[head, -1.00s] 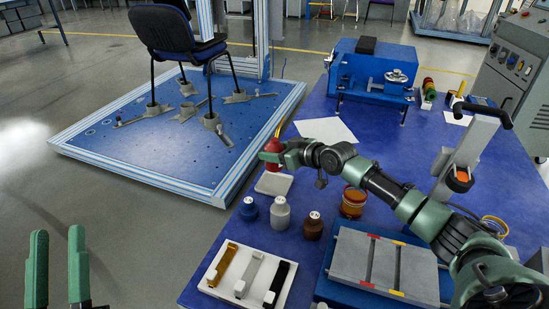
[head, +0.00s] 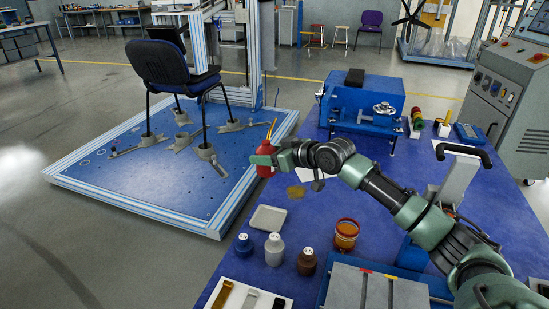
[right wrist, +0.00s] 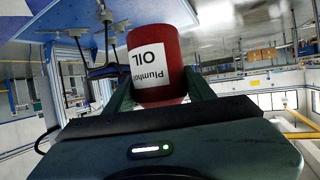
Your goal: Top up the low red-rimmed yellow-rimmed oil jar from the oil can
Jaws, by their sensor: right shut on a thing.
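My right gripper (head: 266,160) is shut on the red oil can (head: 266,171), which has a thin yellow spout pointing up. The can is held roughly upright, raised near the left edge of the blue table. In the right wrist view the can (right wrist: 158,55) sits between the fingers, its white label reading "OIL". The oil jar (head: 346,237) stands on the table, to the right of and nearer than the can. It has a reddish rim and amber content, and looks open at the top. My left gripper is out of view.
A white dish (head: 267,218) and blue, grey and brown bottles (head: 274,249) stand left of the jar. A grey plate fixture (head: 375,290) lies in front of it. A brownish patch (head: 296,192) lies on the table. A blue machine (head: 362,105) stands behind.

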